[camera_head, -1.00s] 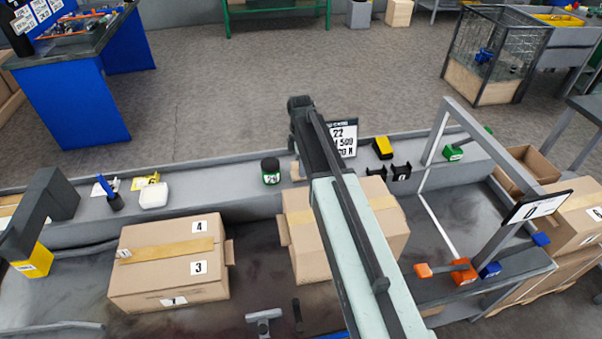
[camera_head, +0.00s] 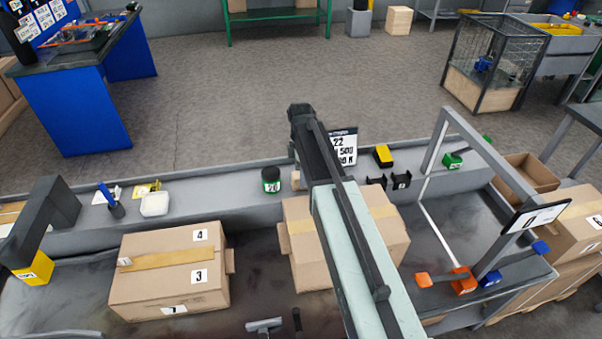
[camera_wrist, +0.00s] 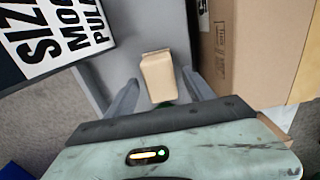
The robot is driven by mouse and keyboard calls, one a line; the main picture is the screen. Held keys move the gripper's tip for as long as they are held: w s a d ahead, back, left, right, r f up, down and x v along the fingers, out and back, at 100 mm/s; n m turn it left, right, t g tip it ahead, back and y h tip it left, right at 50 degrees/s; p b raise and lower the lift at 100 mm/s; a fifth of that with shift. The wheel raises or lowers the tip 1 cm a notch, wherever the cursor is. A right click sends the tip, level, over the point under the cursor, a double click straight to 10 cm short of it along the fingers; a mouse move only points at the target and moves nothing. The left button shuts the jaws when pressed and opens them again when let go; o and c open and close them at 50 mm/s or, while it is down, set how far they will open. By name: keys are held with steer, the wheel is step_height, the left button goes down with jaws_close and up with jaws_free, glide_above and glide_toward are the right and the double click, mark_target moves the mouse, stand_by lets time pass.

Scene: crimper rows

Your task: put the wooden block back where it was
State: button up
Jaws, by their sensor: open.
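The wooden block (camera_head: 296,180) is a small pale tan block on the grey ledge, partly hidden by my arm in the head view. In the wrist view the block (camera_wrist: 158,76) is between the two grey fingers of my gripper (camera_wrist: 163,84), with a gap on each side. My gripper is open and empty. In the head view my arm reaches over the ledge, and its fingers are hidden.
A size sign (camera_head: 344,147) stands just right of my arm's end. A dark jar with a green label (camera_head: 271,180) is left of the block. Black holders (camera_head: 390,181) are to the right. A cardboard box (camera_head: 300,240) is in front of the ledge.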

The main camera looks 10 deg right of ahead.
step_height(320, 180, up, 11)
steer(key=p, duration=1)
steer(key=s+m, duration=1.8)
steer(key=s, duration=0.1)
steer(key=shift+s, duration=0.3)
